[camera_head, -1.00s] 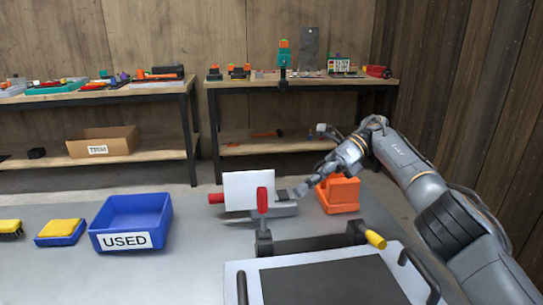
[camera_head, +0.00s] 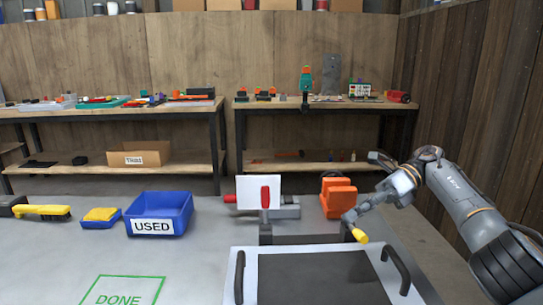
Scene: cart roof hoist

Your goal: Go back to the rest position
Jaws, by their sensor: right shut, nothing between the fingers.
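My right gripper (camera_head: 352,216) is shut and empty. It hangs over the grey table (camera_head: 205,255), close to the yellow-tipped handle (camera_head: 360,235) in the picture; I cannot tell whether they touch. My right arm comes in from the right edge. The orange block (camera_head: 339,198) stands just behind the gripper. My left gripper does not show.
A dark panel (camera_head: 322,278) with black side handles lies at the front. A red-handled clamp (camera_head: 265,197) stands before a white plate (camera_head: 248,187). A blue USED bin (camera_head: 160,210), brushes and a green DONE outline (camera_head: 123,291) are on the left. Shelves stand behind.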

